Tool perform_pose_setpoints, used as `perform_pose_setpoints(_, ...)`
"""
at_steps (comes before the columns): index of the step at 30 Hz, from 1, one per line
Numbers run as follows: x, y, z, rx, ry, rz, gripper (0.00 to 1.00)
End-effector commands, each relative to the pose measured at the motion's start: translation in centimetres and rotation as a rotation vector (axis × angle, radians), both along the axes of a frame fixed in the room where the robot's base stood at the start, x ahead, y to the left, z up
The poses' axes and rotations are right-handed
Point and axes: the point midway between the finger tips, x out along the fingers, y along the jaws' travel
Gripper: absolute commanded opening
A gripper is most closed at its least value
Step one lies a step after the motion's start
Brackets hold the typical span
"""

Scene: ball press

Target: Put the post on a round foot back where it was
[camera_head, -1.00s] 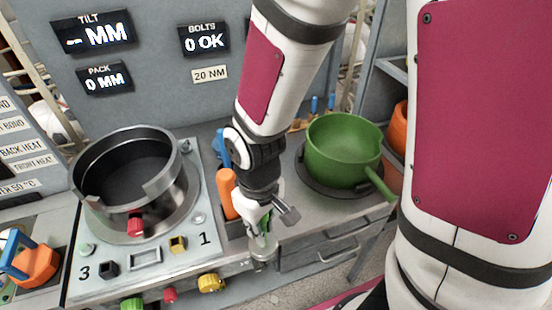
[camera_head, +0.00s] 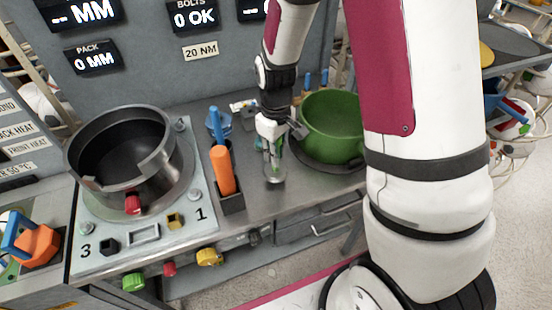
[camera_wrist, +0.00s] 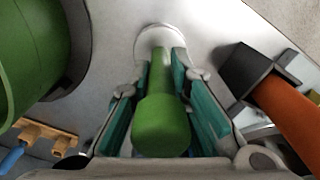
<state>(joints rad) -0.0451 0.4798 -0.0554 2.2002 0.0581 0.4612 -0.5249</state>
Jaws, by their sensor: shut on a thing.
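The post is green with a thick rounded top (camera_wrist: 160,128) and a pale round foot (camera_wrist: 158,38), seen from above in the wrist view. My gripper (camera_wrist: 158,80) is shut on its green stem, one teal-padded finger on each side. In the head view my gripper (camera_head: 271,150) points down over the grey counter (camera_head: 310,193), between the orange-handled tool and the green pot. The foot (camera_head: 274,180) shows below the fingers, and the post looks about upright. I cannot tell whether the foot touches the counter. The fingers hide much of the post in the head view.
An orange-handled tool (camera_head: 223,168) stands in a dark holder close left of my gripper. A green pot (camera_head: 332,125) stands close right. The press with its dark round chamber (camera_head: 125,150) is further left. Bare counter lies in front of the pot.

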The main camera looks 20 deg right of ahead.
Motion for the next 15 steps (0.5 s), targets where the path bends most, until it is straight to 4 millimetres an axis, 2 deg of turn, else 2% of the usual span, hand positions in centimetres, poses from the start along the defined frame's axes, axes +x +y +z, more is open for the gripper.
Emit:
perform_pose_setpoints(6, -0.2, 0.0, -2.4, 0.0, 0.002, 0.0, 0.0)
perform_pose_setpoints(15, -0.1, 0.0, -2.7, 0.001, 0.0, 0.0, 0.0)
